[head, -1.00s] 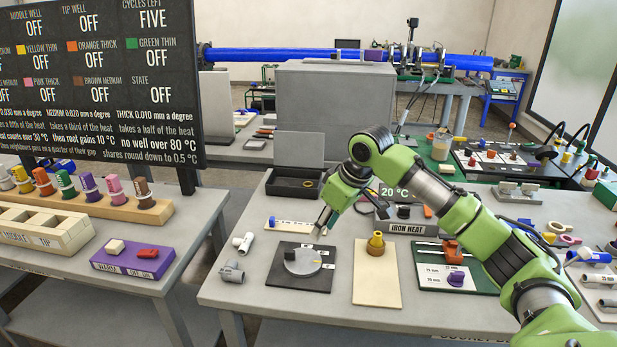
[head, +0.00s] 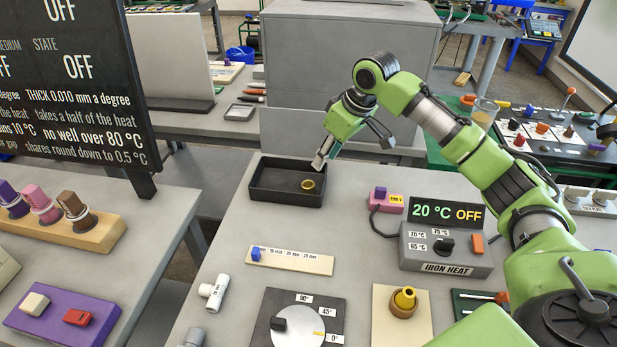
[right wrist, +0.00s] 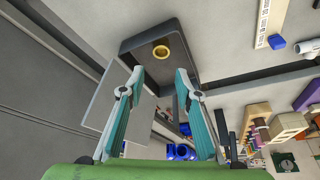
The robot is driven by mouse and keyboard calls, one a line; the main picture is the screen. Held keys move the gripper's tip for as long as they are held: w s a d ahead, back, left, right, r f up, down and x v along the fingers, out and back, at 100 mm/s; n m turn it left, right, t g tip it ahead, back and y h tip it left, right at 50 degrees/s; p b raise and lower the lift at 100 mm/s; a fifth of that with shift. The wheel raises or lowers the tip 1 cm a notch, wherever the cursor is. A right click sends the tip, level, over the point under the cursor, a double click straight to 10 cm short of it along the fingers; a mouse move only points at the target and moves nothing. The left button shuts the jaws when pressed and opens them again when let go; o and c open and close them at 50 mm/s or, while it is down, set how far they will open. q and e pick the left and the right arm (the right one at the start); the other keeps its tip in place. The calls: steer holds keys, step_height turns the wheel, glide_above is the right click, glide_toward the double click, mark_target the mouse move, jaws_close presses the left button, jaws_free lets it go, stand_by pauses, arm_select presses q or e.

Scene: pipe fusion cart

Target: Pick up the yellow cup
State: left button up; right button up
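A small yellow cup (head: 308,185), seen as a ring with a dark inside, is in the black tray (head: 270,192), towards its right side. In the right wrist view the cup (right wrist: 161,51) shows inside the tray (right wrist: 197,68), ahead of the fingertips. My right gripper (head: 320,161) is above the tray's back right edge, apart from the cup. In the right wrist view its two fingers (right wrist: 157,76) are spread with nothing between them. My left gripper is in no view.
A grey cabinet (head: 345,60) stands behind the table. The iron heat box (head: 440,250) is to the right, with a pink block (head: 388,203) near it. A yellow-topped piece (head: 404,300) on a cream board, a ruler strip (head: 290,260) and a dial plate (head: 300,320) lie in front.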

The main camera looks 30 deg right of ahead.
glide_toward(311, 183)
steer(key=shift+s+a+f+p, duration=0.1)
steer(key=shift+a+f+p, duration=0.35)
steer(key=shift+a+f, duration=0.5)
steer(key=shift+w+d+f, duration=0.1)
steer(key=shift+w+f, duration=0.15)
steer(key=shift+f, duration=0.5)
steer(key=x, duration=0.4)
steer(key=shift+w+f+p, duration=0.15)
steer(key=shift+f+p, duration=0.15)
steer(key=shift+f, duration=0.1)
steer(key=c, duration=0.8)
